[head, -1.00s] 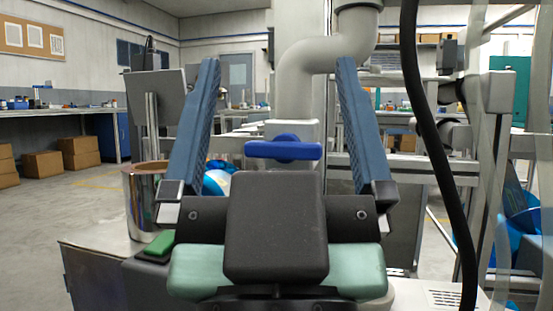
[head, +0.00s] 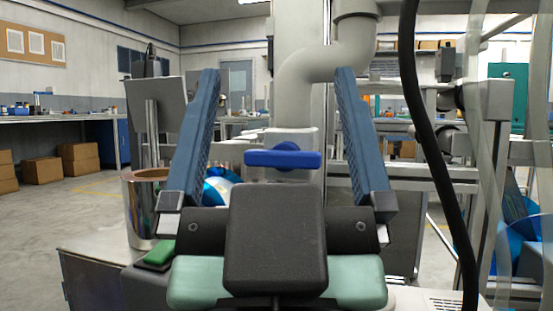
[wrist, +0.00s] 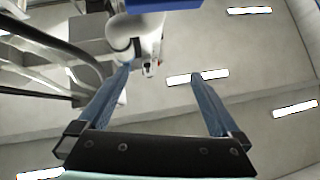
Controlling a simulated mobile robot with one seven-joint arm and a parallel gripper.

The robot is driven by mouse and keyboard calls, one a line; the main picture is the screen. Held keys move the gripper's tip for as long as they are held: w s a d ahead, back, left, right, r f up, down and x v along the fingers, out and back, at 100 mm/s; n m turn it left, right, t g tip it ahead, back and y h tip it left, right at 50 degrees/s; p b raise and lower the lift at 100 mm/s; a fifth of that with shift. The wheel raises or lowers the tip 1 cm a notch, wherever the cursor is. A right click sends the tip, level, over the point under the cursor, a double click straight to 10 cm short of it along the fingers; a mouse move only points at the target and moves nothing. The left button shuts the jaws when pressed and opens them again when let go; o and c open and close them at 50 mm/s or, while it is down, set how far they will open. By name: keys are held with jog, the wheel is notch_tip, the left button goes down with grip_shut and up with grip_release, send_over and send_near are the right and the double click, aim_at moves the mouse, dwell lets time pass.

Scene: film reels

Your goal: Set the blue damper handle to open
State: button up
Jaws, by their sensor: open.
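The blue damper handle (head: 283,159) is a short bar with a round hub. It lies crosswise, about level, on a light grey block (head: 305,137) on the pipe in the head view. My gripper (head: 276,85) is open, with one blue finger to each side of the handle in the picture and nothing between them. The handle appears beyond the fingers, apart from them. In the wrist view, my open gripper (wrist: 160,75) points toward a blue bar (wrist: 165,4) at the top edge, cut off by the frame.
A grey bent pipe (head: 325,65) rises behind the handle. A black hose (head: 425,130) hangs at the right. A shiny metal cylinder (head: 147,210) and a green block (head: 159,249) stand at the left. A metal frame (head: 430,175) stands behind at the right.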

jog(key=w+a+r+n+g+y+p, duration=0.25)
jog(key=w+a+r+y+p, duration=0.45)
jog(key=p, duration=1.4)
jog(key=m+g+h+p, duration=0.7)
jog(key=h+p, duration=0.5)
jog(key=p, duration=2.7)
send_near(280, 156)
jog(key=shift+n+g, duration=0.25)
jog(key=shift+n, duration=0.4)
jog(key=x, duration=0.4)
jog(key=b+x, duration=0.1)
jog(key=x, duration=0.4)
jog(key=shift+w+r, duration=0.2)
